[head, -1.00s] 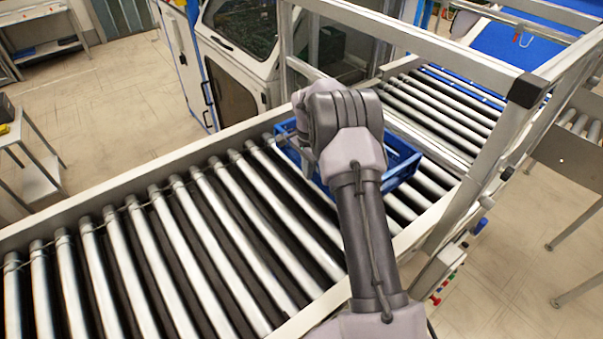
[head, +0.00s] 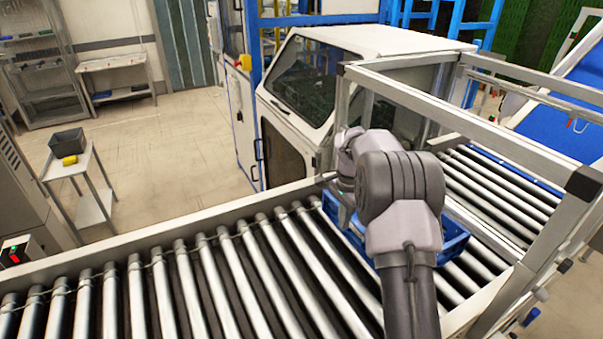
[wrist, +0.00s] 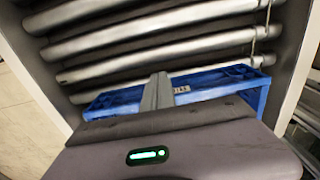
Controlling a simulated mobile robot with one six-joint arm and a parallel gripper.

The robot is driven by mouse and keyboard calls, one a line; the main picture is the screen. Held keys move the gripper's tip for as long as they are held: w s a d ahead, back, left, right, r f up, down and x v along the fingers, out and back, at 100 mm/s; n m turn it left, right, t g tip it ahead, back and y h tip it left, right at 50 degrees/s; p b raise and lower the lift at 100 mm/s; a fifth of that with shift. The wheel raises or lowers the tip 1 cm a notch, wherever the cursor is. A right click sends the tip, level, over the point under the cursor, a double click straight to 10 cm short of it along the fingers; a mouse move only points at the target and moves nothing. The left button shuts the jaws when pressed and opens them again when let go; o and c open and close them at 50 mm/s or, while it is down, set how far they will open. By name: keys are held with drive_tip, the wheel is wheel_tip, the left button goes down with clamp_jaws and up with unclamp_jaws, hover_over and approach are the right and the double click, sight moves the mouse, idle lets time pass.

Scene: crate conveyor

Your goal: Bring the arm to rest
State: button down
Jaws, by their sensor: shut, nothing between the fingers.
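My arm reaches over the roller conveyor in the head view, with its wrist above a blue crate (head: 452,240). The crate sits on the rollers (head: 240,262) near the metal frame and is partly hidden behind my arm. In the wrist view, my gripper (wrist: 158,85) shows its fingers closed together, with nothing between them. The crate's blue rim (wrist: 215,80) lies beyond and below the fingers there; I cannot tell whether they touch it. The crate's inside is hidden by the gripper body. In the head view the fingers are hidden behind the arm.
A metal frame (head: 470,125) spans the conveyor at the right. A white machine cabinet (head: 335,85) stands behind the conveyor. A small table (head: 85,190) with a grey bin (head: 68,142) and a yellow item (head: 69,160) stands at the left. Open floor lies between.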

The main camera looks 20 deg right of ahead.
drive_tip(key=s+a+r+n+t+b, duration=0.3)
drive_tip(key=s+a+r+n+b, duration=0.3)
drive_tip(key=s+a+r, duration=0.65)
drive_tip(key=s+a+f+n+t+b, duration=0.1)
drive_tip(key=s+a, duration=0.1)
drive_tip(key=s, duration=0.5)
drive_tip(key=s+a+f+n+t+y+b, duration=0.1)
drive_tip(key=s+a+n, duration=0.1)
drive_tip(key=s, duration=0.5)
drive_tip(key=s+a+f+n+y+b, duration=0.1)
drive_tip(key=s+a+n+b, duration=0.1)
drive_tip(key=s, duration=0.5)
drive_tip(key=shift+a+f+t, duration=0.3)
drive_tip(key=shift+a+t, duration=0.1)
drive_tip(key=shift+a, duration=0.45)
